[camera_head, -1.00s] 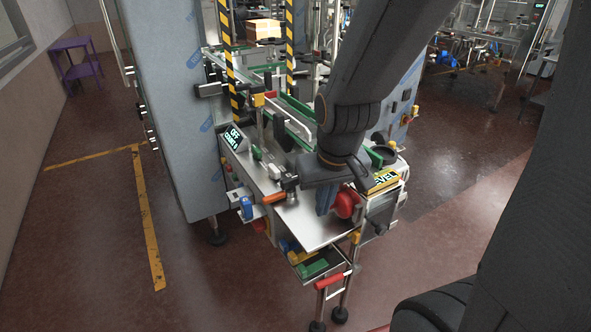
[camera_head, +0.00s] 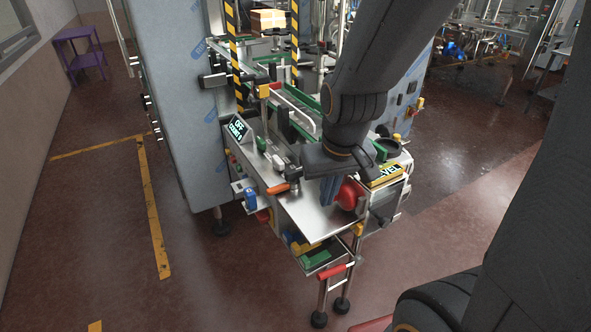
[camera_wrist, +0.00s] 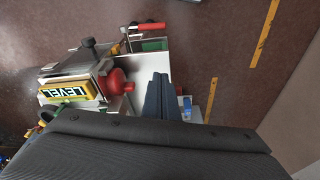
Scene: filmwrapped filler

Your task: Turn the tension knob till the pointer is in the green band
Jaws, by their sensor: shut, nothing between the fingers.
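A round red knob (camera_head: 349,194) sits at the right of the machine's steel table, beside a yellow box lettered LEVEL (camera_head: 384,177). It also shows in the wrist view (camera_wrist: 118,82), with the LEVEL box (camera_wrist: 68,92) to its left. I cannot tell whether this red knob is the tension knob. No pointer or green band can be made out in either view. My gripper (camera_head: 328,194) points down over the steel table, just left of the red knob. In the wrist view its blue-grey fingers (camera_wrist: 162,96) are together and empty, apart from the knob.
The steel table (camera_head: 309,218) has bare room in front of my gripper. An orange-handled lever (camera_head: 279,188) and a small display (camera_head: 237,128) stand to its left. A tray with green and yellow pieces (camera_head: 318,256) and a red-handled bar (camera_head: 334,271) are below the front edge.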

